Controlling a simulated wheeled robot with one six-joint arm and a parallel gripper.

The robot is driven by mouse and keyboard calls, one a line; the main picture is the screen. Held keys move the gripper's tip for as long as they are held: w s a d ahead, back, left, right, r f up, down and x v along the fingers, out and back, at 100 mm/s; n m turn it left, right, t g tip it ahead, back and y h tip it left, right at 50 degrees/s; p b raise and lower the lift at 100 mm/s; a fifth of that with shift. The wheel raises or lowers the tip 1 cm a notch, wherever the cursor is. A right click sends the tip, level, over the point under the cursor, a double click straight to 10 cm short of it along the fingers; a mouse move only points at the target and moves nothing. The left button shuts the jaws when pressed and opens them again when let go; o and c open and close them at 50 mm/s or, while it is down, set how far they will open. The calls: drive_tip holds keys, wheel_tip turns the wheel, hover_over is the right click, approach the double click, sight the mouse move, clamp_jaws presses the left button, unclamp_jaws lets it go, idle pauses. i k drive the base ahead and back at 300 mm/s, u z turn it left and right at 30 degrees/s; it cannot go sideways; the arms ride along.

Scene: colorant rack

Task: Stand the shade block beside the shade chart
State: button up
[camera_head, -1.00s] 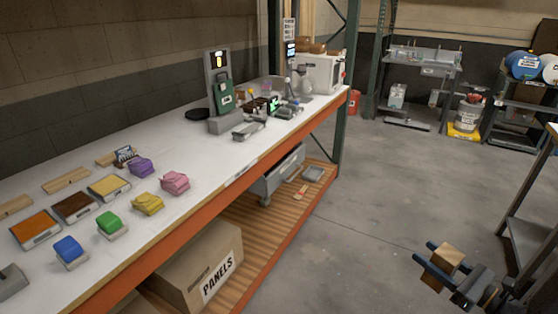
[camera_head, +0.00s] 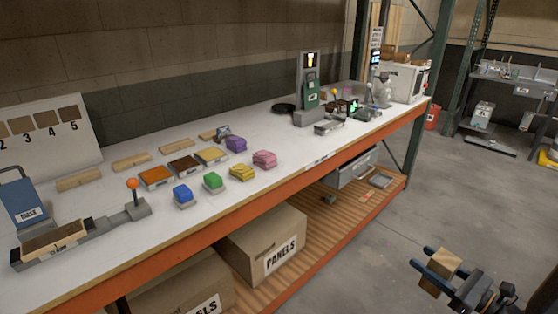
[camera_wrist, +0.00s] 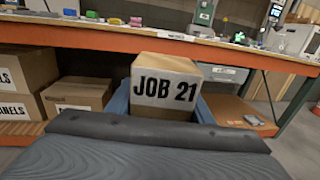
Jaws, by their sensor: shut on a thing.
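The shade block (camera_head: 446,260) is a small tan wooden block. My gripper (camera_head: 438,268) is shut on it and holds it out over the floor, in front of the bench and apart from it. In the wrist view the block (camera_wrist: 166,86) sits between my gripper's blue fingers (camera_wrist: 163,103) and shows a white label reading JOB 21. The shade chart (camera_head: 45,140) is a pale upright board at the left back of the bench. Brown swatches numbered 2 to 5 show; its left part is cut off by the picture edge.
The white bench top (camera_head: 110,208) has an orange front edge. A blue-and-grey device (camera_head: 28,205) and a lever with an orange knob (camera_head: 133,185) stand before the chart. Wooden strips (camera_head: 80,181) and coloured pouches (camera_head: 213,181) lie right of it.

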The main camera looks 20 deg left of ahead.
sight(124, 179)
drive_tip(key=u, duration=1.65)
